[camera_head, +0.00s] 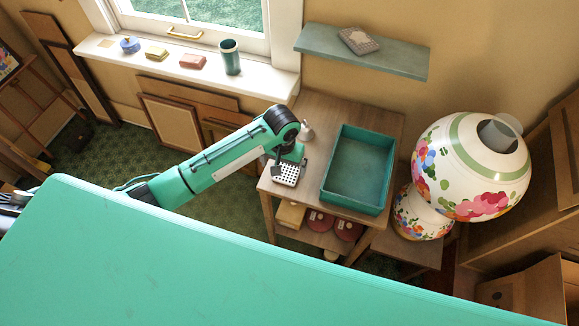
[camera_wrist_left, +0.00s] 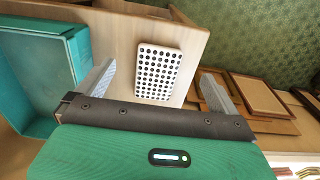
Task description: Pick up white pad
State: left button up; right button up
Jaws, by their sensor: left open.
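The white pad (camera_head: 286,175) with rows of black dots lies on the left part of the small wooden table. It also shows in the left wrist view (camera_wrist_left: 158,72), lying flat on the table top. My left gripper (camera_head: 291,158) is at the pad's far side in the head view and partly covers that edge. In the left wrist view its two fingers are spread wide, one on each side of the pad, with nothing between them touching it. The height of the fingers over the pad is hard to tell. My right gripper is not in view.
A teal tray (camera_head: 326,185) stands right of the pad on the wooden table (camera_head: 305,110). A small pale object (camera_head: 306,132) is behind the gripper. A flowered lamp (camera_head: 460,165) stands at the right. A green shelf (camera_head: 375,58) hangs on the wall above.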

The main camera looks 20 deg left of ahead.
aim_at(283, 180)
pick_arm(q)
notch_tip(283, 180, down, 3)
jog(key=shift+f, duration=0.1)
jog(key=shift+f+p, duration=0.4)
jog(key=shift+f, duration=0.05)
notch_tip(283, 180, down, 3)
jog(key=shift+w+a+f+p, duration=0.1)
jog(key=shift+w+f+p, duration=0.05)
jog(key=shift+p, duration=0.3)
jog(key=shift+f, duration=0.55)
jog(key=c, duration=1.1)
jog(key=shift+o, duration=0.2)
jog(key=shift+r, duration=0.1)
